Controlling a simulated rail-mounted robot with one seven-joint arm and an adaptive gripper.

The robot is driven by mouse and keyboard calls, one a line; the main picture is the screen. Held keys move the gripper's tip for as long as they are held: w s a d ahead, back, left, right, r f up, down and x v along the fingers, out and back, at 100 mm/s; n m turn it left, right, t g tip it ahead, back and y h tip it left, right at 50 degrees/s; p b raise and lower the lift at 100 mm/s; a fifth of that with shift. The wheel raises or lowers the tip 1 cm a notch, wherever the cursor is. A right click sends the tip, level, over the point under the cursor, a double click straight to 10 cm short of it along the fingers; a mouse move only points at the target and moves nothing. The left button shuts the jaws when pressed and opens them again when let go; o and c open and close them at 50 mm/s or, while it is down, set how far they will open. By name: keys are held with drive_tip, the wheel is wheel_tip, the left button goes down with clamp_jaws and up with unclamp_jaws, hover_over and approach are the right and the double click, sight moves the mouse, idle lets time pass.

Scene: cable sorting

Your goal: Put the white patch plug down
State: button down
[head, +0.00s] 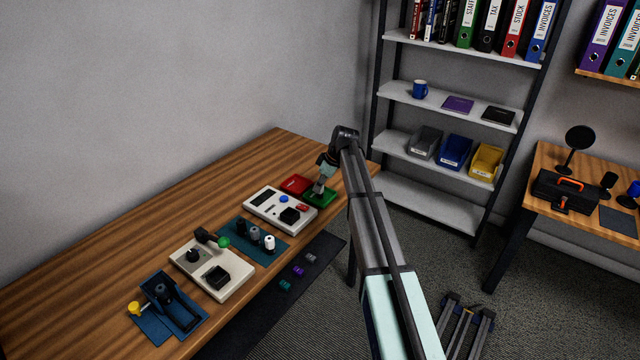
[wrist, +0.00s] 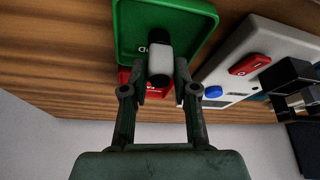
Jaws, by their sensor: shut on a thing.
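The white patch plug (wrist: 160,62) shows in the wrist view as a pale block with dark ends. It sits between the two fingers of my gripper (wrist: 161,84), which is shut on it. The plug is in front of the green tray (wrist: 126,32), and I cannot tell whether it touches the tray floor. The red tray (wrist: 122,76) is partly hidden behind the left finger. In the head view my gripper (head: 318,190) is at the green tray (head: 326,200), with the red tray (head: 293,182) just to its left. The plug is not clear there.
A pale tester box (head: 262,205) with blue and red buttons stands close to the trays. Nearer along the table (head: 150,240) are a blue rack (head: 237,227) with upright plugs, another pale box (head: 190,262) and a blue fixture (head: 165,322). The table behind the trays is bare.

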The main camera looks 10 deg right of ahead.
drive_tip(key=shift+f, duration=0.15)
drive_tip(key=shift+f, duration=0.2)
drive_tip(key=c, duration=0.9)
unclamp_jaws()
drive_tip(key=shift+r, duration=0.15)
drive_tip(key=b+v, duration=0.2)
drive_tip(key=v, duration=1)
drive_tip(key=shift+b, duration=0.4)
drive_tip(key=shift+s, duration=0.1)
